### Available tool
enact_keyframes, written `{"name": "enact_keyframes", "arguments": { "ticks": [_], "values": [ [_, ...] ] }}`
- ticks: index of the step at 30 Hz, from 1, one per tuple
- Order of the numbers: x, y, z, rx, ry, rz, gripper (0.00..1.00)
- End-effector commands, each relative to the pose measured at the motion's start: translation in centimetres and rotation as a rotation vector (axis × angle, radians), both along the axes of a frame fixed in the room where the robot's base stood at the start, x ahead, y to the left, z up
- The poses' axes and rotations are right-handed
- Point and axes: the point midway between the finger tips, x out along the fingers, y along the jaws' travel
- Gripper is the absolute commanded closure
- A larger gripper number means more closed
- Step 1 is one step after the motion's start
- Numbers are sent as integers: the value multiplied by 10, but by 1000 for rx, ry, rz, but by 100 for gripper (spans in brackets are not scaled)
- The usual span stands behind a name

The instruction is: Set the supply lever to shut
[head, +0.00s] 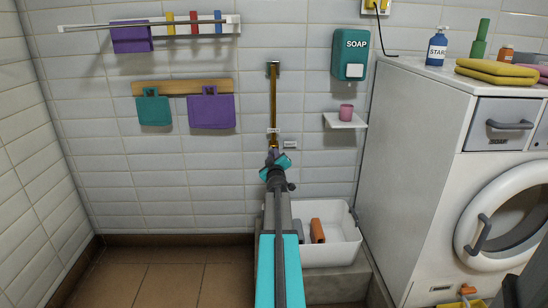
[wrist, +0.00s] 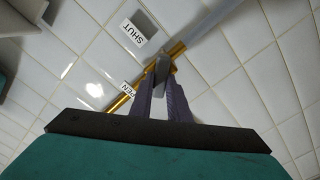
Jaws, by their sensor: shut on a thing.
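A brass pipe (head: 274,95) runs down the tiled wall; it crosses the wrist view diagonally (wrist: 119,104). An OPEN label (head: 273,130) lies over the pipe above the valve, and a SHUT label (head: 290,144) is to its right. In the wrist view the OPEN label (wrist: 127,91) is left of the fingers and the SHUT label (wrist: 131,36) is farther up. My gripper (head: 272,154) is at the valve, its purple fingers (wrist: 163,84) shut on the grey supply lever (wrist: 162,71). The fingers hide much of the lever, so its exact angle is unclear.
A white basin (head: 342,250) holding an orange block (head: 317,231) is below. A white washer cabinet (head: 410,150) bounds the right. Purple and teal items hang left.

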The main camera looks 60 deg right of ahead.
Motion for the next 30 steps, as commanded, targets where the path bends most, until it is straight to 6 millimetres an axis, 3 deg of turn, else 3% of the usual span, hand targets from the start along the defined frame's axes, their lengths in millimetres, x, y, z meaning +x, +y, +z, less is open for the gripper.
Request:
{"name": "enact_keyframes", "arguments": {
  "ticks": [21,30],
  "values": [
    [2,1,-4,-389,543,-1,100],
    [2,1,-5,-494,688,0,100]
  ]
}}
